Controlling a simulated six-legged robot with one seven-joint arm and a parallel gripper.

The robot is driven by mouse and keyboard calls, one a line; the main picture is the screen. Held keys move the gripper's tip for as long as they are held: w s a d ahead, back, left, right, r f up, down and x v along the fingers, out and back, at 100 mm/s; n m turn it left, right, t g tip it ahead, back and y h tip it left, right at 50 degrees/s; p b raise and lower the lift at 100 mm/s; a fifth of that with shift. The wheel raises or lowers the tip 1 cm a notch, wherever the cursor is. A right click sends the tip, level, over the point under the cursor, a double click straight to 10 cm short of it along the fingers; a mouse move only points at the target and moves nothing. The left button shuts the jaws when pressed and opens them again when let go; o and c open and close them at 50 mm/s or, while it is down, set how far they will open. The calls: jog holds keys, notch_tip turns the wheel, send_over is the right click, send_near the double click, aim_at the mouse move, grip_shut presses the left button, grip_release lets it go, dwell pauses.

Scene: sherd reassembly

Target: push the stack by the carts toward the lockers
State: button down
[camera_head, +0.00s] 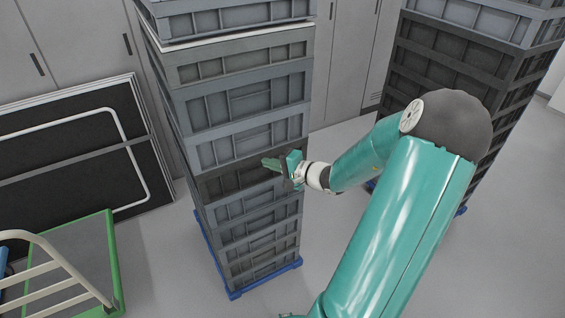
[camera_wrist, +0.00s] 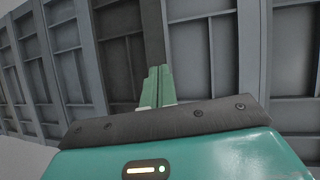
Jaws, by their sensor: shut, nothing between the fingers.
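A tall stack of grey crates (camera_head: 245,107) stands upright on a blue wheeled base (camera_head: 268,281) in the middle of the head view, near the green-edged cart. My gripper (camera_head: 270,164) is in front of the stack's right-hand part, at a darker crate about mid-height. Its green fingers are shut and empty. In the wrist view the fingers (camera_wrist: 157,88) point at the ribbed crate wall (camera_wrist: 119,50), very close to it. I cannot tell whether they touch it. Grey lockers (camera_head: 75,40) stand behind the stack.
A cart with a green-edged platform (camera_head: 115,262) and cream handle (camera_head: 60,262) is at lower left. A dark folded panel with a white tube frame (camera_head: 80,160) leans by the lockers. A second crate stack (camera_head: 462,65) stands at right. Grey floor (camera_head: 165,275) shows between cart and stack.

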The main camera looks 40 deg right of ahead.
jog(key=shift+w+a, duration=0.1)
jog(key=shift+a, duration=0.1)
